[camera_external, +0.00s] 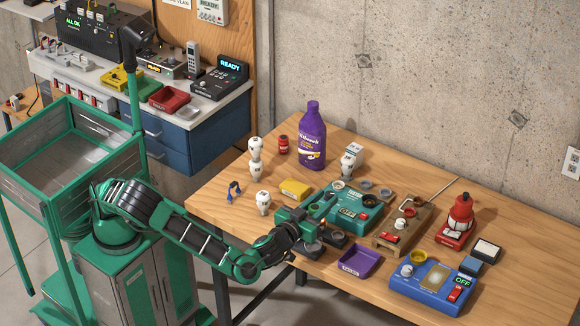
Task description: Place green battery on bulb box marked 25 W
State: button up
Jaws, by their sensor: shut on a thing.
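My gripper (313,217) is low over the table's front middle, beside the teal device. It is shut on a small green piece (325,203), which looks like the green battery; the fingers and arm hide part of it. I cannot tell which box is marked 25 W.
The teal device (354,209) stands right of my gripper. Dark round pieces (333,239) and a purple tray (361,262) lie near it. White bulbs (263,202) stand at the left, a purple bottle (312,138) behind.

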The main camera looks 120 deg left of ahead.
jog(key=s+a+r+n+g, duration=0.2)
jog(key=a+g, duration=0.1)
jog(key=a, duration=1)
jog(key=s+a+r+n+g, duration=0.1)
jog(key=s+a+n+g, duration=0.15)
jog(key=a, duration=1.15)
jog(key=s+a+r+n+g+h, duration=0.1)
jog(key=s+a+g+h, duration=0.15)
jog(key=s+a, duration=0.4)
jog(key=s+a+r+n+g+h, duration=0.1)
jog(key=s+a+r+n+g, duration=0.2)
jog(key=a, duration=0.6)
notch_tip(320, 180, down, 11)
jog(key=m, duration=0.1)
jog(key=shift+s, duration=0.3)
jog(key=shift+a+f, duration=0.1)
jog(key=o, duration=1.1)
jog(key=shift+f, duration=0.1)
jog(key=shift+o, duration=0.2)
